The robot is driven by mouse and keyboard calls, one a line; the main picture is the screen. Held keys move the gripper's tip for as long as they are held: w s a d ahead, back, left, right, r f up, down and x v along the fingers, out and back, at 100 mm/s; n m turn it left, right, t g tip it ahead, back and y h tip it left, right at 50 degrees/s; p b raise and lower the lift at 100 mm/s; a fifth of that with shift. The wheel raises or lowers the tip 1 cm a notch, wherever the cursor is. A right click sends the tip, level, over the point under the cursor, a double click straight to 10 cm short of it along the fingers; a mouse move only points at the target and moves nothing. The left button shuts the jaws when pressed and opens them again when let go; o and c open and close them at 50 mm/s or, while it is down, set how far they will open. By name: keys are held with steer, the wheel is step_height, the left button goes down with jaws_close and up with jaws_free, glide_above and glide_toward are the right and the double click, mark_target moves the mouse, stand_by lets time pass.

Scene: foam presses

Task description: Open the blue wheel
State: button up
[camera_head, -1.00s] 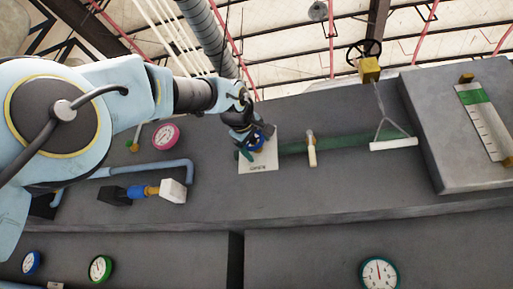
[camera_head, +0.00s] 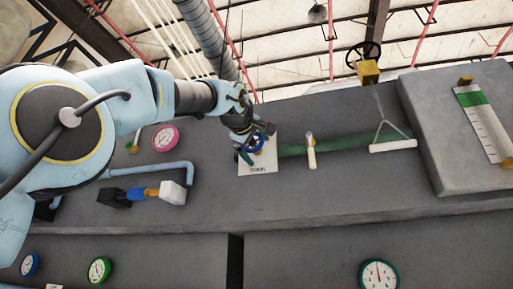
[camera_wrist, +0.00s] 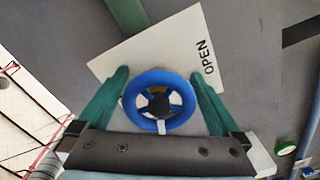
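The blue wheel (camera_wrist: 160,101) is a small ring with spokes and a dark hub, in the middle of the wrist view. It sits by a white plate (camera_wrist: 180,45) marked "OPEN". My gripper (camera_wrist: 161,73) is open, with its green fingers spread on both sides of the wheel. The fingers are close to the rim; I cannot tell whether they touch it. In the head view the wheel (camera_head: 256,143) is partly hidden by my gripper (camera_head: 256,144), which hangs over the plate (camera_head: 262,167).
A green pipe (camera_head: 350,143) runs right from the plate, past an upright white-handled valve (camera_head: 310,152). A blue pipe (camera_head: 152,167) and a pink gauge (camera_head: 166,138) lie to the left. A raised grey block (camera_head: 440,135) stands at right.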

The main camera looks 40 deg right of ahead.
steer(key=shift+a, duration=0.1)
steer(key=b+v, duration=0.5)
steer(key=v, duration=0.5)
steer(key=shift+s+a, duration=0.2)
steer(key=shift+a, duration=0.1)
